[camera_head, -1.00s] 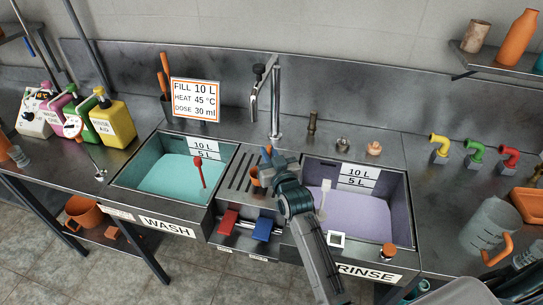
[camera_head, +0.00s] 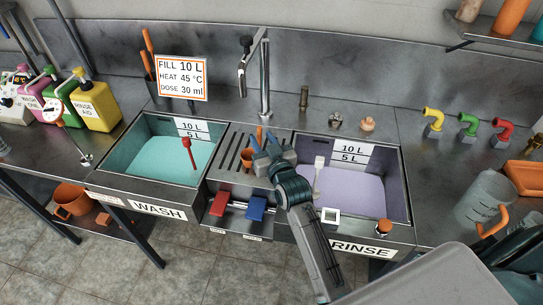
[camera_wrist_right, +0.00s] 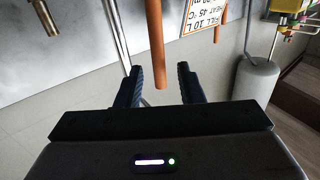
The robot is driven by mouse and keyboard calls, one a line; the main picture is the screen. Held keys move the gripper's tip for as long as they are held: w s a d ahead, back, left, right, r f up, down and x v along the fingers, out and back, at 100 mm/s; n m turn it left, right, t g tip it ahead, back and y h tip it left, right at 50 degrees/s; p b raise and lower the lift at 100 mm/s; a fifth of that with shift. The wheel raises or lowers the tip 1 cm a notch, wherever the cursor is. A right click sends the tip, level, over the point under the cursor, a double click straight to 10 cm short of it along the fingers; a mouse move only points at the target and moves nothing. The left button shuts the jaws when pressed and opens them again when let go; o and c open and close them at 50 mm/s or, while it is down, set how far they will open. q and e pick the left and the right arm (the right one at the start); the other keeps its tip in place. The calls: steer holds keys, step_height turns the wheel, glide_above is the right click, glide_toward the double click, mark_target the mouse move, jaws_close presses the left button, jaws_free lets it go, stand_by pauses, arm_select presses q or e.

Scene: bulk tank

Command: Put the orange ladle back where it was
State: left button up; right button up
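An orange handle (camera_head: 259,134), likely the ladle's, shows at the fingertips of my right gripper (camera_head: 262,146), over the drain strip between the two sinks. An orange cup-shaped part (camera_head: 247,157) shows just left of the gripper; I cannot tell whether it is the ladle's bowl. In the right wrist view an orange rod (camera_wrist_right: 155,45) runs down between the spread fingers of the right gripper (camera_wrist_right: 160,85), with gaps on both sides. The right gripper is open. My left gripper is not in view.
The wash sink (camera_head: 112,180) holds teal water and a red tool (camera_head: 189,154). The rinse sink (camera_head: 400,205) holds lilac water and a pale tool (camera_head: 318,175). A tall faucet (camera_head: 265,75) stands behind. A black holder (camera_head: 150,86) has orange-brown sticks.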

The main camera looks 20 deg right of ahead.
steer(key=s+b, duration=0.2)
steer(key=s, duration=0.7)
steer(key=shift+s, duration=0.15)
